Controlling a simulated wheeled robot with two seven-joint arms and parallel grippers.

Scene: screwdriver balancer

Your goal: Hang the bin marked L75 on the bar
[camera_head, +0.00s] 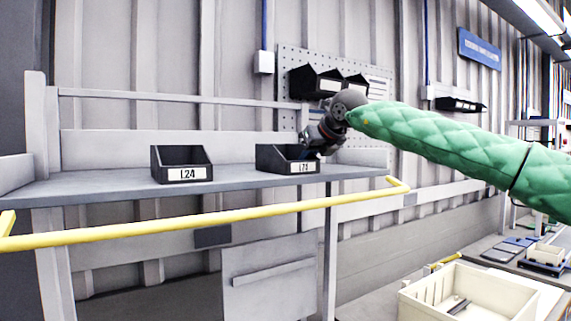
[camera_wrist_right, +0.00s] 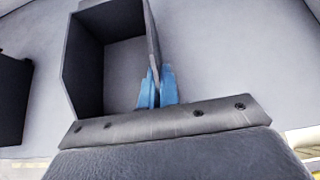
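The black open-topped bin (camera_head: 285,165) sits on the grey bench at its right part; its white label is small and reads like L75. In the right wrist view I look into the same bin (camera_wrist_right: 84,60). My right gripper (camera_head: 313,153) is at the bin's right side, coming down from the upper right. In the wrist view its blue fingers (camera_wrist_right: 157,88) are close together, one on each side of the bin's side wall, pinching it. The yellow bar (camera_head: 220,216) runs along the front of the bench. My left gripper is not in view.
A second black bin marked L24 (camera_head: 184,174) stands to the left on the grey bench (camera_head: 100,188). More black bins (camera_head: 315,84) hang on a perforated panel behind my arm. A cream crate (camera_head: 470,295) is at lower right. The bench between the two bins is clear.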

